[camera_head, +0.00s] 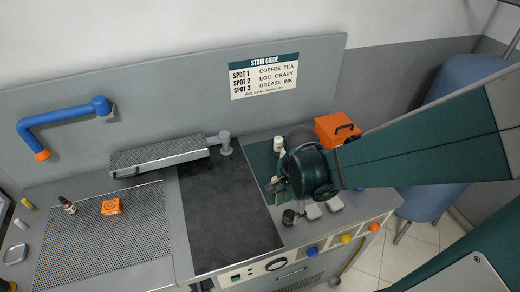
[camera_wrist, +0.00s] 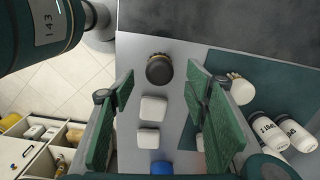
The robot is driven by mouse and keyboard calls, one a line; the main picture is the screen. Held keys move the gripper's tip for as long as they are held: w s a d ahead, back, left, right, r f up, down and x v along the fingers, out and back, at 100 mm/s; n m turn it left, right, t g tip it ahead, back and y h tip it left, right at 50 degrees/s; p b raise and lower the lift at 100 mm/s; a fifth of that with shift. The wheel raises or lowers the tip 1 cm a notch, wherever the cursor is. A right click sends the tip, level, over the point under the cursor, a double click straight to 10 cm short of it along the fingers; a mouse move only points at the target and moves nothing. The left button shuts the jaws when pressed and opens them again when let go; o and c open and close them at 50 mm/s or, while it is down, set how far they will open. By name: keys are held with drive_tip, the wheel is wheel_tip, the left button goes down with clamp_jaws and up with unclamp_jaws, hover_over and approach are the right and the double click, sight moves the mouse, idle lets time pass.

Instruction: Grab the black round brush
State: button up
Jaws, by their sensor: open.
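The black round brush (camera_head: 289,217) stands on the grey worktop, just left of two pale blocks in the head view. In the wrist view the brush (camera_wrist: 159,72) shows a dark round body with a brownish part at its upper edge, near top centre. My gripper (camera_wrist: 161,88) is open, with its two green-padded fingers spread left and right. The brush lies beyond the fingertips, roughly in line with the gap, and nothing is held. In the head view my gripper (camera_head: 277,180) is over the green mat, behind the brush, and partly hidden by its own dark housing.
Two pale blocks (camera_wrist: 151,122) sit in a row near the brush, with a blue item (camera_wrist: 162,168) below them. White labelled bottles (camera_wrist: 279,131) lie on the green mat (camera_wrist: 240,70). An orange box (camera_head: 335,129) stands behind my gripper. The dark board (camera_head: 225,200) is clear.

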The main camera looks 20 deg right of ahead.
sight(290, 214)
drive_tip(key=shift+f, duration=0.3)
drive_tip(key=shift+f+b, duration=0.6)
drive_tip(key=shift+f, duration=2)
drive_tip(key=c, duration=1)
